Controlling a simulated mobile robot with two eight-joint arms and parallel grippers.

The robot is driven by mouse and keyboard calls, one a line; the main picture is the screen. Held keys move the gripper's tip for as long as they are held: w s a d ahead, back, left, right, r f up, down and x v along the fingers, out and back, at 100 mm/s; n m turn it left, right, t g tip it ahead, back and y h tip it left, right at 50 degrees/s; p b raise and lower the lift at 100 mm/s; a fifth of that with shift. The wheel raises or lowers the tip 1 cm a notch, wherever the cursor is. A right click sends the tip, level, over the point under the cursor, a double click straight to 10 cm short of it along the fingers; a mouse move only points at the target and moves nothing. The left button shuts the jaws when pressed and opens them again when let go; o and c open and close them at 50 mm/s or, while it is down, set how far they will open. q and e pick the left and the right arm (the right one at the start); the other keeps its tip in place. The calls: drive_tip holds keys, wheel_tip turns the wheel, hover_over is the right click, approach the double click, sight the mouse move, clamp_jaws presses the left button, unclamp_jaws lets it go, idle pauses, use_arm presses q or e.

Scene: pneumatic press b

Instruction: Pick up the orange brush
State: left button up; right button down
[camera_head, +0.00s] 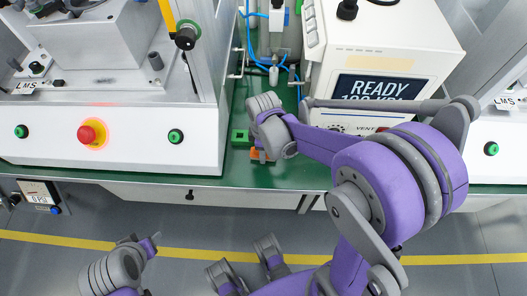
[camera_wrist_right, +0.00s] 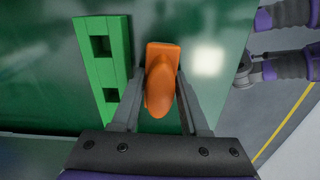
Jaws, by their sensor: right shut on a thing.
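The orange brush (camera_wrist_right: 161,92) is between the two fingers of my right gripper (camera_wrist_right: 161,78) in the right wrist view. The fingers are shut on its sides, and its front end sticks out past the fingertips. In the head view a small part of the brush (camera_head: 258,155) shows at the bench's front edge, below my right wrist, which hides most of the gripper. I cannot tell whether the brush touches the bench. My left gripper (camera_head: 150,243) is low at the left, in front of the bench, with nothing seen in it; its opening is unclear.
A green block (camera_wrist_right: 103,72) with square holes lies left of the brush on the green bench top (camera_head: 285,177). A grey machine with a red button (camera_head: 88,134) stands left. A white box with a "READY" display (camera_head: 380,88) stands right, behind my right arm. Blue tubing runs behind.

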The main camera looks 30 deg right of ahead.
wheel_tip(320, 180, up, 10)
drive_tip(key=shift+r+p, duration=0.1)
drive_tip(key=shift+p, duration=0.9)
drive_tip(key=c, duration=1)
unclamp_jaws()
drive_tip(key=shift+c, duration=0.2)
clamp_jaws()
